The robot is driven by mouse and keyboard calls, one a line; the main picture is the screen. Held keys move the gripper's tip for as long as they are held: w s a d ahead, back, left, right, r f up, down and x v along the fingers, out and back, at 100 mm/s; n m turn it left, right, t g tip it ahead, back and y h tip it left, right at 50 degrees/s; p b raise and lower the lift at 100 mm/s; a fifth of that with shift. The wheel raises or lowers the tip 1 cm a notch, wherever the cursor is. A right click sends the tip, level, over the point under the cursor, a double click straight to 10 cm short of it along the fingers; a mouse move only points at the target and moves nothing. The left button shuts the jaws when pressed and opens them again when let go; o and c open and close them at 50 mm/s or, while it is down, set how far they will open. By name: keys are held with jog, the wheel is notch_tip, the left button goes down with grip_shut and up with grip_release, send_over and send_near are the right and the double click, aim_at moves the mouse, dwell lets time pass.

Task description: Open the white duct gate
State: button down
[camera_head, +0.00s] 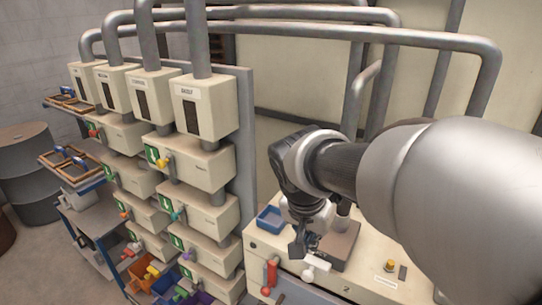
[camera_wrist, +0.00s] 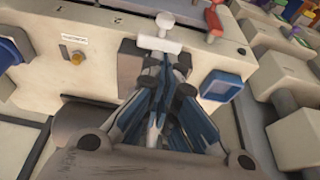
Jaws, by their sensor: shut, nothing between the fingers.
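The white duct gate shows as a white handle (camera_head: 316,263) on the front edge of the cream cabinet (camera_head: 352,291). In the wrist view its white crossbar (camera_wrist: 160,45) and round end (camera_wrist: 165,20) lie just beyond the fingertips. My gripper (camera_head: 297,250) points down beside the handle, over the cabinet top. In the wrist view my gripper (camera_wrist: 166,66) is shut with its fingers together and nothing between them. The fingertips are close to the crossbar; I cannot tell whether they touch it. My fingers hide part of the fitting behind the handle.
A red handle (camera_head: 270,274) stands left of the white one. A blue tray (camera_head: 270,219) sits on the cabinet top. A yellow button (camera_head: 389,265) is at the right. Stacked cream boxes (camera_head: 205,163) with coloured knobs stand left. Pipes run overhead.

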aim_at(314, 262)
jog(key=b+x, duration=0.1)
jog(key=x, duration=0.9)
jog(key=s+a+b, duration=0.2)
jog(key=s, duration=0.1)
jog(key=s+a+b, duration=0.1)
jog(key=s, duration=0.1)
jog(key=shift+s+a, duration=0.2)
jog(key=shift+a, duration=0.2)
